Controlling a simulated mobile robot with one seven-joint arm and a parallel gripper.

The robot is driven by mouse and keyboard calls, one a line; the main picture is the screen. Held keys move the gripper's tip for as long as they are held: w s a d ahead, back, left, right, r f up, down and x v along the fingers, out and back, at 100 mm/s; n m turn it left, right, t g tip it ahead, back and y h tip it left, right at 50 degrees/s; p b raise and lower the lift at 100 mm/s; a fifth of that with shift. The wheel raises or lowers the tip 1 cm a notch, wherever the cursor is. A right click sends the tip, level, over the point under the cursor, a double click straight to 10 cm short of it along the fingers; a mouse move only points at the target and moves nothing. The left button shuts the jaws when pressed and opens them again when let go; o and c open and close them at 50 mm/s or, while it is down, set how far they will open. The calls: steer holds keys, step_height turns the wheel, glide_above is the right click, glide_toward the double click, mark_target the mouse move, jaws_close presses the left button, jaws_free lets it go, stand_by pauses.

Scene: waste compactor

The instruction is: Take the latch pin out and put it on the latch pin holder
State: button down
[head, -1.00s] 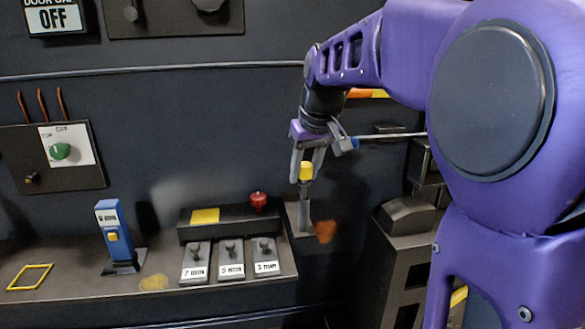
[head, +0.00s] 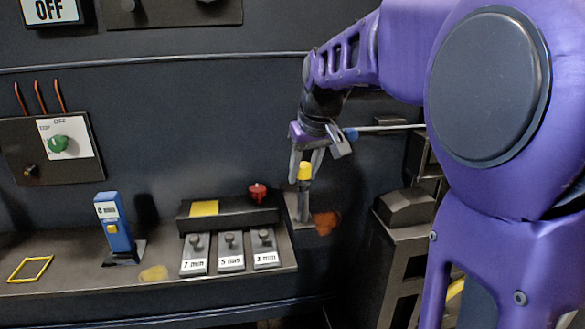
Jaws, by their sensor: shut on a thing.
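My gripper (head: 304,174) hangs pointing down near the right end of the console. It is shut on the yellow cap of the latch pin (head: 304,172). The pin is upright, and its grey shaft runs down in front of a grey bracket beside the console's right end. The view is too small to tell whether the lower end of the shaft is in the bracket or free of it. I cannot make out which part is the latch pin holder.
A console holds a blue device (head: 115,226), a red knob (head: 257,191) and several labelled levers (head: 230,250). A green dial panel (head: 59,145) is on the left wall.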

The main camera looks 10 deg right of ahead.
steer(key=shift+f, duration=0.7)
steer(key=shift+c, duration=2.1)
jaws_free()
steer(key=shift+c, duration=0.4)
steer(key=shift+r, duration=0.1)
steer(key=shift+p+v, duration=2.25)
steer(key=shift+v, duration=1.25)
